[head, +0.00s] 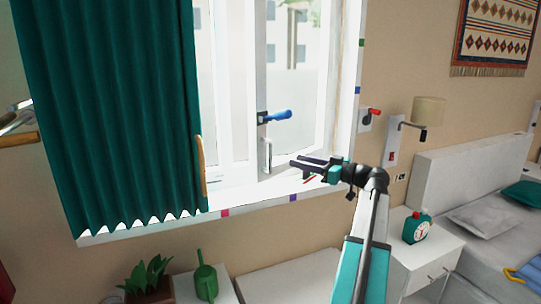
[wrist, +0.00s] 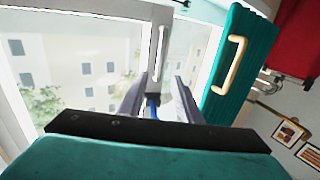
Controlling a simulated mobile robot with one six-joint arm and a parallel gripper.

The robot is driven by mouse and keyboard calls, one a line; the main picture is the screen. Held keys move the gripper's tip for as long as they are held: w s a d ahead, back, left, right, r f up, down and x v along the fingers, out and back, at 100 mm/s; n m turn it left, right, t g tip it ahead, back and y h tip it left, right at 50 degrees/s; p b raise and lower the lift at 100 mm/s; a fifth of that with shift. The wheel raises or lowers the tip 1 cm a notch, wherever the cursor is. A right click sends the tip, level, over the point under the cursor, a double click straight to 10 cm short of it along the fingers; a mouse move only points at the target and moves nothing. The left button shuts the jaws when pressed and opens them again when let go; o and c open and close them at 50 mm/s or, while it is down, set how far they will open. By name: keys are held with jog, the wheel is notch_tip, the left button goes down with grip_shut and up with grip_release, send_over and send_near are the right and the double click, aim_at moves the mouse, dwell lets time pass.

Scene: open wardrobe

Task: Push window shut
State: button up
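The white-framed window (head: 262,80) stands behind the teal curtain, with glass panes showing buildings outside. One sash seems to stand at an angle to the frame, but how far is hard to tell. A blue lever handle (head: 277,116) sticks out from the sash, and a white pull handle (head: 266,155) sits below it. My gripper (head: 300,166) is right of and below these handles, in front of the sill, apparently touching nothing. In the wrist view, my gripper (wrist: 160,105) has its fingers apart, with the blue handle (wrist: 153,108) and white handle (wrist: 159,55) seen beyond them.
The teal curtain (head: 110,110) with a wooden handle (head: 201,166) covers the window's left side. A wall lamp (head: 428,112) and a red-handled switch (head: 372,113) are on the right wall.

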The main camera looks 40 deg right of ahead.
jog(key=p, duration=0.3)
send_over(270, 171)
jog(key=shift+w+d, duration=0.25)
jog(key=shift+d, duration=0.1)
jog(key=shift+c, duration=0.4)
grip_shut()
